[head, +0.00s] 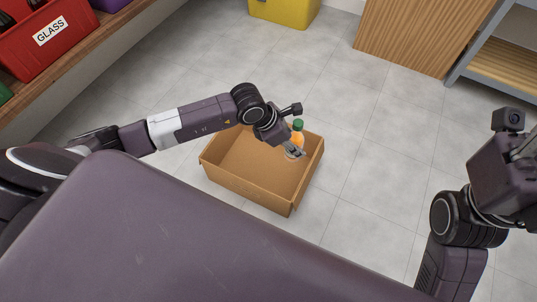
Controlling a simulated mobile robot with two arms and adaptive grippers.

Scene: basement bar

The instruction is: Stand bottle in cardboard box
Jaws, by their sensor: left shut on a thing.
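An open cardboard box (248,188) stands on the tiled floor in the middle of the head view. An orange bottle with a green cap (298,125) is at the right part of the box, looking about upright. My left gripper (294,151) reaches over the box from the left and is shut on the bottle. The bottle's lower part is hidden by the gripper, so I cannot tell whether it touches the box floor. My right gripper is at the right edge of the view; its fingers are not clearly seen.
A red bin labelled GLASS (45,38) stands on a wooden shelf (95,47) at the upper left. A yellow bin (284,10) is at the top. A wooden cabinet (420,35) and a grey-framed shelf (505,60) stand at the upper right. The floor around the box is clear.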

